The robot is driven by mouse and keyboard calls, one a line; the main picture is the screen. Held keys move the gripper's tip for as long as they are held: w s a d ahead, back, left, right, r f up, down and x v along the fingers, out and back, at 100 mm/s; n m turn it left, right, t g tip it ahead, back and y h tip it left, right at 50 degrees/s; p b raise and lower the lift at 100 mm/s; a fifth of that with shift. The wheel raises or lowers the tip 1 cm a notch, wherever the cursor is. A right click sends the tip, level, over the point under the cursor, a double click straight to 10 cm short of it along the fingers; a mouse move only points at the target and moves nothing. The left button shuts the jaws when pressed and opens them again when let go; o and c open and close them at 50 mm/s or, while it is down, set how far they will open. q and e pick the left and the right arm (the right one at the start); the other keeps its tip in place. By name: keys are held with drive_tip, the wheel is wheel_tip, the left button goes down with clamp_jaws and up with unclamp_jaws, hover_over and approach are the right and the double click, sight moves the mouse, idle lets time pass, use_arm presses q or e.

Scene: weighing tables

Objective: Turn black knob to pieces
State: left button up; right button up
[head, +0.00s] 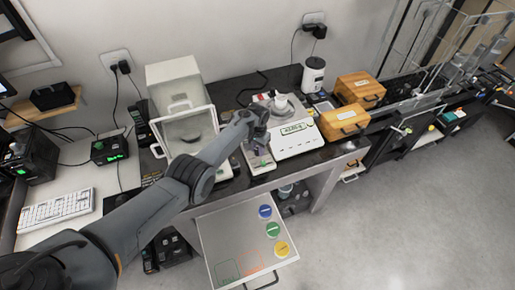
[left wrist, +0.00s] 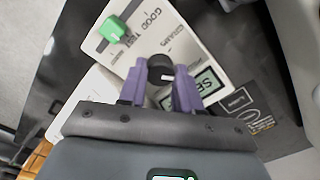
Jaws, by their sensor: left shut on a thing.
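The black knob (left wrist: 161,67) sits on a pale instrument panel (left wrist: 160,35) in the left wrist view. My left gripper (left wrist: 160,84) has its two purple fingers on either side of the knob and is shut on it. The knob's pointer direction is too small to read. In the head view my left gripper (head: 260,142) is over the small panel (head: 264,168) on the dark bench, and the arm and fingers hide the knob. My right gripper is not in view.
A green knob (left wrist: 113,29) stands on the same panel near printed words, and a greenish display (left wrist: 208,82) lies beside the right finger. A white scale (head: 297,139) stands close to the gripper's right. A glass-fronted box (head: 190,130) stands left, and an open drawer (head: 225,225) juts out in front.

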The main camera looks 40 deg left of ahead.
sight(257, 150)
use_arm(q)
drive_tip(key=o, duration=1)
drive_tip(key=shift+o, duration=0.2)
drive_tip(key=shift+r+p, duration=0.45)
drive_tip(key=shift+r, duration=0.15)
wheel_tip(257, 150, up, 10)
drive_tip(key=p, duration=0.3)
drive_tip(key=shift+f, duration=0.25)
